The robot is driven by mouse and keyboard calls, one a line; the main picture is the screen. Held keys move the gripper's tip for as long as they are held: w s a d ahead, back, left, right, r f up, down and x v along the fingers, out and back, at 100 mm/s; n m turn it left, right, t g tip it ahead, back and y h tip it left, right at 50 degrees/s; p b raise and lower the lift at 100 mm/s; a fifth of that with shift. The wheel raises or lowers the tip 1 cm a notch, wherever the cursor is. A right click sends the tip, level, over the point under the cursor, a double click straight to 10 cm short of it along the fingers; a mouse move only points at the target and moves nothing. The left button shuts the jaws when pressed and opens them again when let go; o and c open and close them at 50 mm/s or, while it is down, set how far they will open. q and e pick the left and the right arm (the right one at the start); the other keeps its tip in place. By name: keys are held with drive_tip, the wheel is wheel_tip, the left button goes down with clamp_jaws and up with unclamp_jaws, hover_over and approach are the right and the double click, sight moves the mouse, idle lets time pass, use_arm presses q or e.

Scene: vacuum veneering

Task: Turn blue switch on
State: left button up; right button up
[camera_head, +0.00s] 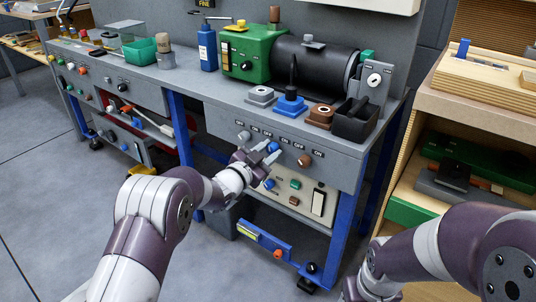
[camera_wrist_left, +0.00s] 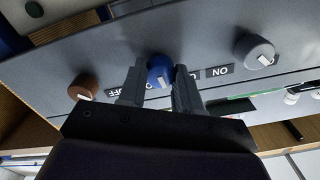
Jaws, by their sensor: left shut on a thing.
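The blue switch (camera_head: 275,146) is a round knob on the grey front panel of the workbench, between a grey knob (camera_head: 244,136) and a brown knob (camera_head: 304,160). My left gripper (camera_head: 268,151) is at the panel, shut on the blue switch. In the left wrist view the blue switch (camera_wrist_left: 159,70) sits between the two dark fingers of my left gripper (camera_wrist_left: 158,88), with a white mark on its face. ON and OFF labels show near it, partly covered by the fingers. My right gripper is out of view.
A lower panel with a white rocker (camera_head: 318,203) and small buttons is below the knobs. A green and black pump (camera_head: 315,65) and colored blocks stand on the bench top. A wooden shelf (camera_head: 490,85) is at the right. Open floor lies at the left.

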use_arm(q)
drive_tip(key=m+b, duration=0.1)
drive_tip(key=m, duration=0.1)
drive_tip(key=m+b, duration=0.1)
drive_tip(key=m, duration=0.2)
drive_tip(key=shift+f+m+b, duration=0.2)
drive_tip(key=shift+m+b, duration=0.1)
drive_tip(key=shift+b, duration=0.05)
drive_tip(key=m+b, duration=0.3)
drive_tip(key=m, duration=0.1)
drive_tip(key=shift+m, duration=0.4)
drive_tip(key=shift+r+m, duration=0.1)
drive_tip(key=shift+m, duration=0.2)
drive_tip(key=o, duration=1)
drive_tip(key=shift+o, duration=0.2)
